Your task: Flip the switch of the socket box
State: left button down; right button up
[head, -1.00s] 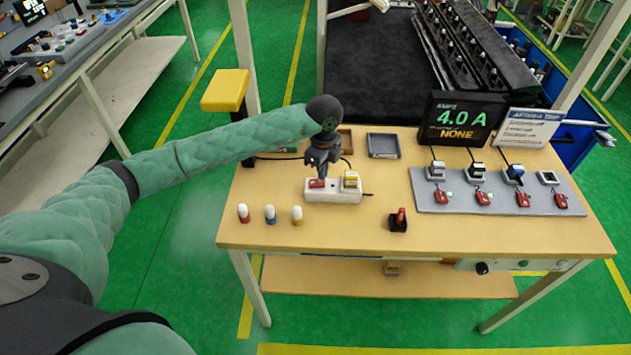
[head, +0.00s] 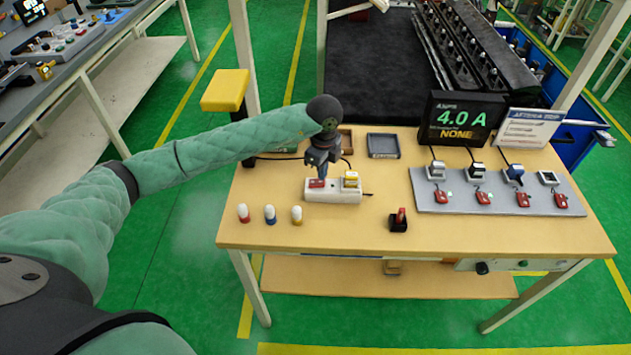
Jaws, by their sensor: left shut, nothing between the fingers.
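The white socket box (head: 334,197) lies on the wooden table, left of its middle. A red switch (head: 317,183) sits on the left part of its top, and a yellow piece (head: 351,179) sits on the right part. My left gripper (head: 318,176) points down right over the red switch with its fingers shut and nothing between them. The fingertips are at the switch; I cannot tell if they touch it. The gripper partly hides the back of the box. My right gripper is not in view.
Three small capped pegs (head: 270,214) stand at the front left. A black holder with a red lever (head: 398,221) stands right of the box.

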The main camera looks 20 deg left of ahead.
pick_arm(q)
jog(key=shift+f+b, duration=0.8)
jog(key=shift+f, duration=0.3)
dwell(1.1)
jog(key=shift+r, duration=0.1)
jog(key=shift+r+p, duration=1.25)
jog(key=shift+r, duration=2.2)
